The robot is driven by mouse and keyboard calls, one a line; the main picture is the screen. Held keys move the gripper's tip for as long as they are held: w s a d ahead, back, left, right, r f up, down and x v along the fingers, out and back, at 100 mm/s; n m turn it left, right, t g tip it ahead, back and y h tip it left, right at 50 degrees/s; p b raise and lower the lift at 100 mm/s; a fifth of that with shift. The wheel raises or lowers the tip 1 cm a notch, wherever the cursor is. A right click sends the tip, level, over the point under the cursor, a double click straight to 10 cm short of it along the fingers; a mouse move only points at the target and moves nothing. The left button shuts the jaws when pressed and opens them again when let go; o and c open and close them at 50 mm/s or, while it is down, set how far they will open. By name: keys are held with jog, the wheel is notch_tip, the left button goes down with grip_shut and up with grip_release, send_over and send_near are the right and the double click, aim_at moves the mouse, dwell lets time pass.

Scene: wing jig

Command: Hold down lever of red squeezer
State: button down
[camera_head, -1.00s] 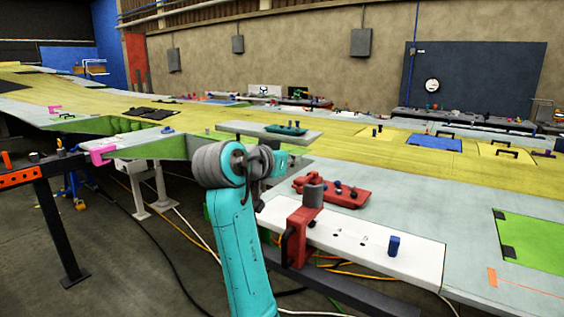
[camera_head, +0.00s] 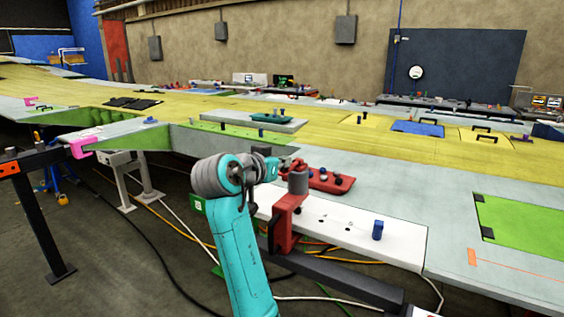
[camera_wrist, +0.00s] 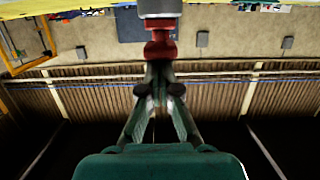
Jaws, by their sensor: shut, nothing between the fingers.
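A red upright tool, which looks like the red squeezer (camera_head: 284,226), stands at the near edge of the white panel with a grey cylinder (camera_head: 298,183) on top. In the wrist view its red part (camera_wrist: 160,48) lies straight beyond the fingers, with the grey cylinder (camera_wrist: 160,8) at the picture's edge. My gripper (camera_head: 287,163) is just left of and behind the cylinder in the head view, partly hidden by my wrist. In the wrist view my gripper (camera_wrist: 157,68) is shut and empty, its tips close to the red part. I cannot tell whether they touch. The lever is not clearly visible.
A flat red tool (camera_head: 331,181) with dark knobs lies behind the squeezer. A blue peg (camera_head: 378,230) stands on the white panel (camera_head: 342,222). A dark beam (camera_head: 335,278) runs along the front edge. Cables lie on the floor below.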

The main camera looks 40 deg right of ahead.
aim_at(281, 206)
jog(key=shift+s+a+f+t+h, duration=0.15)
jog(key=shift+f+t+h, duration=0.1)
jog(key=shift+f+h, duration=0.45)
jog(key=shift+w+a+f+t+h, duration=0.1)
jog(key=shift+f+t+h, duration=0.15)
jog(key=shift+f+h, duration=0.45)
jog(key=shift+f, duration=0.8)
jog(key=shift+r, duration=0.1)
